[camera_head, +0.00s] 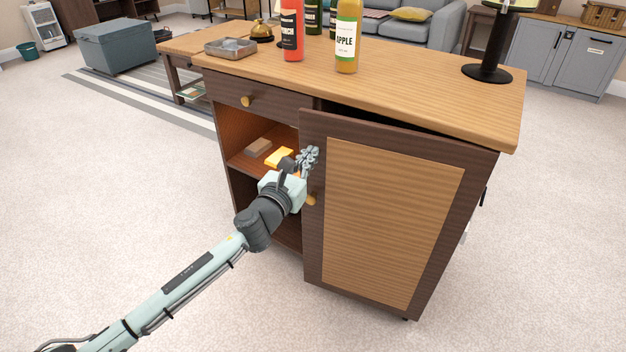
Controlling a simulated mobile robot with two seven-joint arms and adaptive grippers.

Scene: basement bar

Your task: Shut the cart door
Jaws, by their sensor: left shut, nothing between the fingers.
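The cart (440,88) is a dark wood cabinet with a lighter wooden top, in the middle of the head view. Its door (390,220), a dark frame around a light panel with a round brass knob (311,200), stands partly open, leaving the left part of the inside in view. My left gripper (307,158) is shut and empty at the door's free left edge, above the knob. Whether it touches the door I cannot tell. My right gripper is not in view.
A yellow block (279,157) and a brown block (257,148) lie on the inner shelf. A red bottle (291,30), a yellow APPLE bottle (348,38), a metal tray (230,47) and a black stand (487,72) are on top. The carpet in front is clear.

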